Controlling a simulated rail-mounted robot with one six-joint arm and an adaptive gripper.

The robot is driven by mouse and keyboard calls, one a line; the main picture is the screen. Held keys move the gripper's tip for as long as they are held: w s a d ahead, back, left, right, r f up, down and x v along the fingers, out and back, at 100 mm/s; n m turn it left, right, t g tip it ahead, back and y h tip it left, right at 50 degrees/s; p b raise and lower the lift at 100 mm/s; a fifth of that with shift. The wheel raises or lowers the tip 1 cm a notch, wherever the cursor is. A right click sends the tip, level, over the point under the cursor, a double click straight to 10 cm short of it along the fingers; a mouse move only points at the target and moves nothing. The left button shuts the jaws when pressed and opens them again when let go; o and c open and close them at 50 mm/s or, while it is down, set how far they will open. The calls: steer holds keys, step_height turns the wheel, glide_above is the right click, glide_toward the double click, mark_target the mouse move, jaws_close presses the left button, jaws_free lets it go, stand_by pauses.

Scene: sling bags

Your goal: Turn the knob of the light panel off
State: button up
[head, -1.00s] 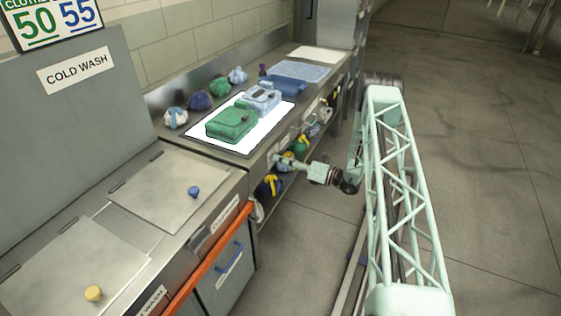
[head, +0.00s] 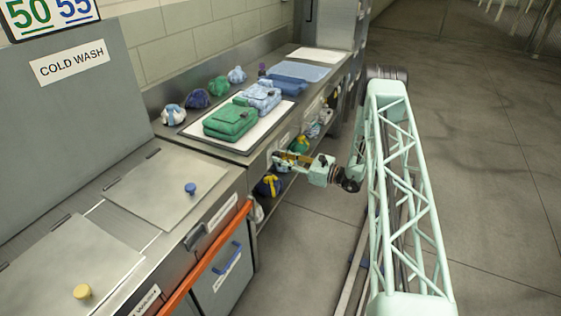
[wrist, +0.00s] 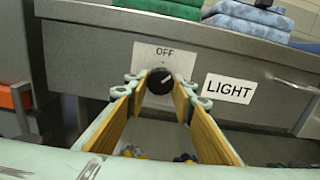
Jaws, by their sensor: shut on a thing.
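The light panel (head: 272,120) is a flat, off-white, unlit plate on the counter, with a folded green bag (head: 230,120) and a pale blue bag (head: 262,97) on it. Its dark round knob (wrist: 160,81) sits on the counter's grey front face, below an OFF label (wrist: 164,53) and left of a LIGHT label (wrist: 229,88). A pale mark on the knob points toward the upper right. My gripper (wrist: 160,88) is shut on the knob, one finger on each side. In the head view my gripper (head: 284,160) is at the counter front and hides the knob.
Several bundled bags lie along the back of the counter, including a green one (head: 219,84). More bags, such as a dark one with yellow (head: 267,186), sit on the shelf below. An orange rail (head: 205,262) runs along the nearer counter. The floor at right is clear.

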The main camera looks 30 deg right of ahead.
steer(key=shift+d+n+b, duration=0.1)
steer(key=shift+n+b, duration=2.25)
steer(key=shift+n, duration=1.85)
steer(key=shift+r, duration=0.1)
steer(key=o, duration=0.9)
steer(key=shift+v, duration=5.95)
